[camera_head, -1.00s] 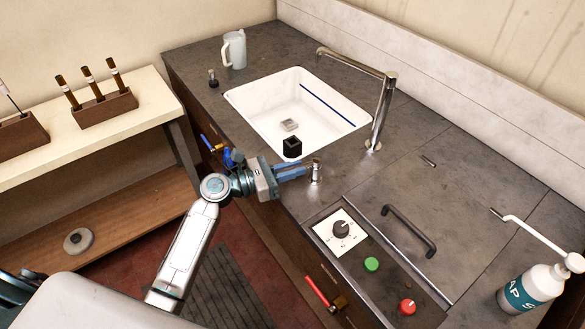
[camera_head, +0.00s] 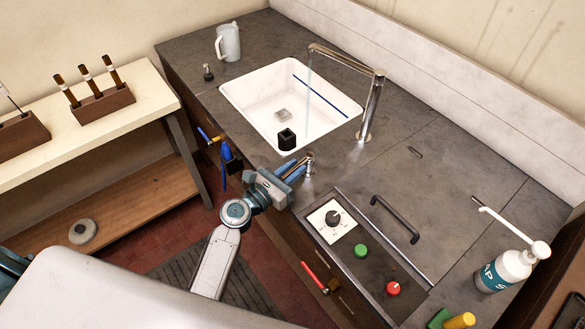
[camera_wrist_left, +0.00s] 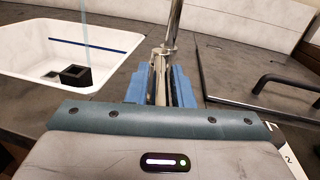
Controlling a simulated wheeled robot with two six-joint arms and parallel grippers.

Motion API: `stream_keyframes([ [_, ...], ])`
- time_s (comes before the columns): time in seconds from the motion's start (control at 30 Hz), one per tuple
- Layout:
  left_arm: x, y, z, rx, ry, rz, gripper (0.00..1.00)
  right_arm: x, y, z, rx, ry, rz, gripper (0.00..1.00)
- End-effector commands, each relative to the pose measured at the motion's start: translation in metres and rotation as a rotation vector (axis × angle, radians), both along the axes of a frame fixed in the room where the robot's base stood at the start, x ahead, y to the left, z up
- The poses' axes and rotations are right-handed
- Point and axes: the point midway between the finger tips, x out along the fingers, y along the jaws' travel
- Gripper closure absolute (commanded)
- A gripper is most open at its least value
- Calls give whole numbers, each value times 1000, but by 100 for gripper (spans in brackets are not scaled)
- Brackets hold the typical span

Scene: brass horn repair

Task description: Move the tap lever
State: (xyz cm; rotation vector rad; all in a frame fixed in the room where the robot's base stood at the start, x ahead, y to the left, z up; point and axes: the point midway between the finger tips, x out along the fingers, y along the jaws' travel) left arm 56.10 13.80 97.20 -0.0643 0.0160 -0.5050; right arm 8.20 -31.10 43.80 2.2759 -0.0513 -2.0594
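The tap lever (camera_head: 309,164) is a small metal post on the counter near the sink's front right corner. My left gripper (camera_head: 297,169) is at the lever, its blue fingers apart. In the left wrist view the lever (camera_wrist_left: 160,72) stands between the fingers; whether a finger touches it is hard to tell. My right gripper is out of view.
A black block (camera_head: 287,139) is in the sink. A panel with a dial (camera_head: 332,218), a green button (camera_head: 361,251) and a red button (camera_head: 393,288) lies right of my gripper. A soap bottle (camera_head: 506,270) stands at right, a jug (camera_head: 229,42) at the back.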

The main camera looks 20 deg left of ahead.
Motion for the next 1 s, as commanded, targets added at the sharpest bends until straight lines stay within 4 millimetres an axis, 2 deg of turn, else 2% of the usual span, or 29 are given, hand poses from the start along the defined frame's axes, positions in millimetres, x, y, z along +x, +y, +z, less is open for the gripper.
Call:
stream_keyframes([
  [0.03,0,0,0,0,0,0,69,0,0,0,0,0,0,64],
  [0.07,0,0,0,0,0,0,65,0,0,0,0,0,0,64],
  [0.33,-1,0,0,0,1,-1,65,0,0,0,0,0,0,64],
  [0.47,-8,5,-2,1,0,-1,65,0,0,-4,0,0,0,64],
  [0.8,-66,37,-5,4,1,-2,65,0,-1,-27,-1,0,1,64],
  [1.0,-89,49,-3,2,1,-1,65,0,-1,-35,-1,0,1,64],
])
